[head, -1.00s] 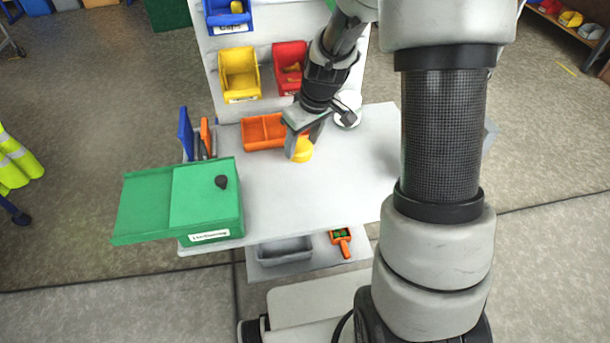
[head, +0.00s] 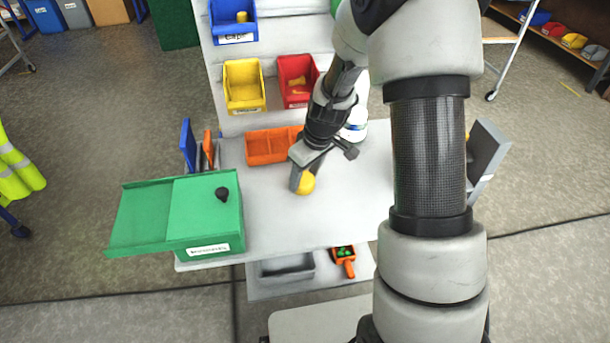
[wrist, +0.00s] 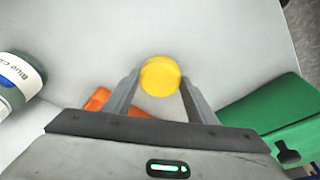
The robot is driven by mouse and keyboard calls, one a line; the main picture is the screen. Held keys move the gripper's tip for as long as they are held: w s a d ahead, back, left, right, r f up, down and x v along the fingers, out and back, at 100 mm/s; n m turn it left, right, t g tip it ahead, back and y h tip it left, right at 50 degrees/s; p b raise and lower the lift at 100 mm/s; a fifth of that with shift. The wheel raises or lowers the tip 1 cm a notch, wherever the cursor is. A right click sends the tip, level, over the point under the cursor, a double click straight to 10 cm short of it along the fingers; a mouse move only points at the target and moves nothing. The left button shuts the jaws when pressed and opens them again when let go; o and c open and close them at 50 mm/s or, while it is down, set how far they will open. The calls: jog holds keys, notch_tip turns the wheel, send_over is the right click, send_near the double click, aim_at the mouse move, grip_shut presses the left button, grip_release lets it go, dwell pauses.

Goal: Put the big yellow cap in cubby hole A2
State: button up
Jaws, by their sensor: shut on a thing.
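In the wrist view the round yellow cap (wrist: 160,76) sits between the two finger ends. My gripper (wrist: 158,84) is shut on it, and it also shows in the head view (head: 303,180). One finger hides part of the cap in the head view. I cannot tell whether the cap touches the table. No cubby hole marked A2 can be read.
A green box (head: 205,213) with a black knob stands at the table's left. Yellow (head: 243,85) and red (head: 296,80) bins hang at the back. A bottle (wrist: 18,82) stands left in the wrist view. The front tabletop is clear.

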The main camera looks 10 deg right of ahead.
jog(key=shift+f, duration=0.1)
jog(key=o, duration=1)
